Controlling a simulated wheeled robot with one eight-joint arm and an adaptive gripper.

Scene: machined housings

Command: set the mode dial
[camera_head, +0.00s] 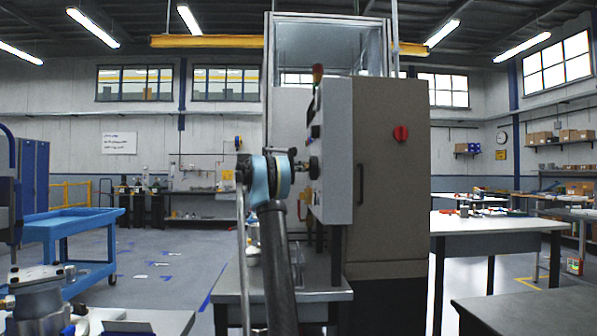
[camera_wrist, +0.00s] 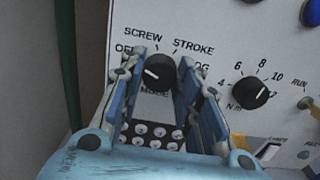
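The mode dial (camera_wrist: 160,72) is a round black knob on a pale panel (camera_wrist: 215,28) in the wrist view. SCREW, STROKE and partly covered OFF and OG labels surround it, with MODE below. Its white mark points left and slightly up, toward the OFF side. My gripper (camera_wrist: 161,62) has one blue-grey finger on each side of the dial. The fingers stand apart and look open; I cannot tell whether either touches the knob. In the head view my gripper (camera_head: 303,167) is at the panel's left-facing front, and the dial is hidden there.
A second black knob (camera_wrist: 250,93), numbered in N m, is right of the dial. A RUN toggle (camera_wrist: 305,103) and a blue button (camera_wrist: 312,12) are farther right. Small round keys (camera_wrist: 152,135) lie below the dial. A red switch (camera_head: 401,134) is on the cabinet side.

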